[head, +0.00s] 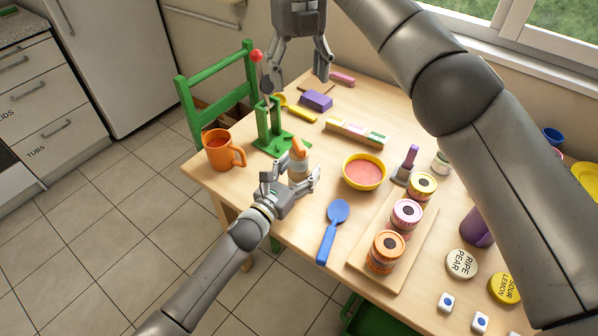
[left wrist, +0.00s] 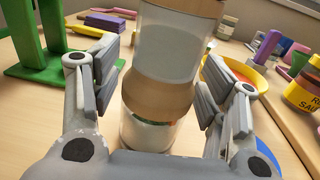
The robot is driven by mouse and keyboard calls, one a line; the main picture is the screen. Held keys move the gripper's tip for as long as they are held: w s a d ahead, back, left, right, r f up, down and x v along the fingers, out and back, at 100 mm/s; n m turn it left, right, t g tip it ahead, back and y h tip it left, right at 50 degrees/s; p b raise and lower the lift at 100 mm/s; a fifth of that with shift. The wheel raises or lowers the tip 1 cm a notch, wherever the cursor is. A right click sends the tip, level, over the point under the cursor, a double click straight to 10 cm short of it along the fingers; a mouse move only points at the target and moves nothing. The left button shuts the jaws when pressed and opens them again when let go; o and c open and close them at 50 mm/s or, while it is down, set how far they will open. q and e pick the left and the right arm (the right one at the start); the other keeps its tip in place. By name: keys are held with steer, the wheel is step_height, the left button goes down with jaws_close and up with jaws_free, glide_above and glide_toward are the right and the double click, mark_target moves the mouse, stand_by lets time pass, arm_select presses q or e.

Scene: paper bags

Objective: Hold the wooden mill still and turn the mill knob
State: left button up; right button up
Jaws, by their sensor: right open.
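The wooden mill (head: 299,164) stands upright near the table's left front edge, with an orange-tan knob (head: 298,147) on top. In the left wrist view, the mill (left wrist: 165,85) shows a pale upper body, a tan wooden band and a clear lower part; its top is cut off. My left gripper (head: 290,184) is open around the mill, one finger on each side. In the left wrist view, the left finger is clearly apart from it and the right finger is close; contact there I cannot tell. My right gripper (head: 299,80) is open and empty, above the table's far left part.
A green stand (head: 268,130) with a red-tipped lever and an orange mug (head: 222,150) are left of the mill. A yellow bowl (head: 363,172) and blue spoon (head: 333,230) are to the right. Several jars stand on a wooden board (head: 422,240). A green chair (head: 215,95) is behind.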

stand_by(0.3)
arm_select(q)
steer(key=v, duration=1.2)
steer(key=shift+s, duration=0.1)
stand_by(0.3)
